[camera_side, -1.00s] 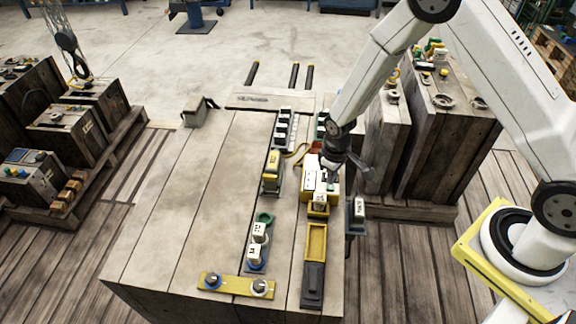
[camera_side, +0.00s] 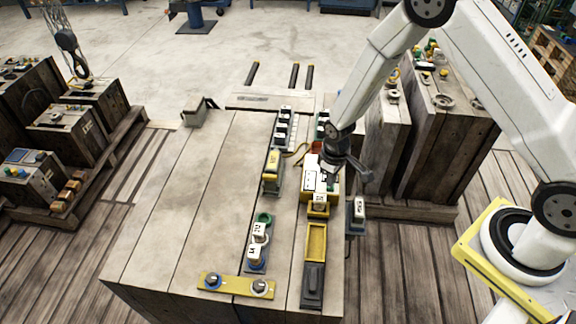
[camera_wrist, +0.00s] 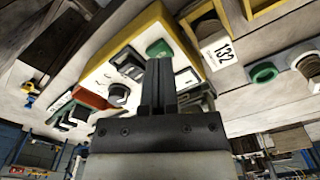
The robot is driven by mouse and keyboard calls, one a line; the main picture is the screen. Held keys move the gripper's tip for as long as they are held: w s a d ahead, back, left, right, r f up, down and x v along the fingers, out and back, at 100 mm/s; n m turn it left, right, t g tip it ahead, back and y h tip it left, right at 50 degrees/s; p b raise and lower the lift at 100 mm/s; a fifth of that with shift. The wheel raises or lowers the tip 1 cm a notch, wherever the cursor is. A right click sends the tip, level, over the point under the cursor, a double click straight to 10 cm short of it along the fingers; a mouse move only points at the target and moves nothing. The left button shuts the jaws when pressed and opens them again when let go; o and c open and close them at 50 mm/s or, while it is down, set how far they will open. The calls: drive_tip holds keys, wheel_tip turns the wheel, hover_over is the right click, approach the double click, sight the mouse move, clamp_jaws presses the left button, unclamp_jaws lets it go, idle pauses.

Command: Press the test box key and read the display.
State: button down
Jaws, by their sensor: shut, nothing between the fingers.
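The test box (camera_side: 309,184) is a yellow-edged box with a cream face on the wooden bench. In the wrist view the box (camera_wrist: 100,73) shows a green key (camera_wrist: 158,48), a small dark window (camera_wrist: 129,66) that may be the display, and a black knob (camera_wrist: 118,95). I cannot read any figures in the window. My gripper (camera_side: 324,179) is shut and empty, low over the box's right part. In the wrist view its fingers (camera_wrist: 160,62) reach close to the green key; I cannot tell whether they touch it. They hide part of the face.
A block marked 132 (camera_wrist: 217,47) sits in a yellow holder beside the box. A yellow tray (camera_side: 316,243) lies in front, numbered blocks (camera_side: 257,243) to the left. A yellow-and-grey device (camera_side: 272,172) stands left of the box. The bench's left side (camera_side: 190,200) is clear.

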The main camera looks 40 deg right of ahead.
drive_tip(key=shift+f, duration=0.55)
idle(0.5)
drive_tip(key=shift+r, duration=3.5)
drive_tip(key=shift+s+r, duration=0.15)
drive_tip(key=shift+r, duration=0.25)
drive_tip(key=s+d+r+m+t, duration=0.2)
drive_tip(key=s+r+m, duration=0.1)
drive_tip(key=s+r, duration=0.9)
drive_tip(key=shift+s+r+t, duration=0.15)
drive_tip(key=shift+r+t, duration=0.15)
drive_tip(key=shift+r, duration=0.35)
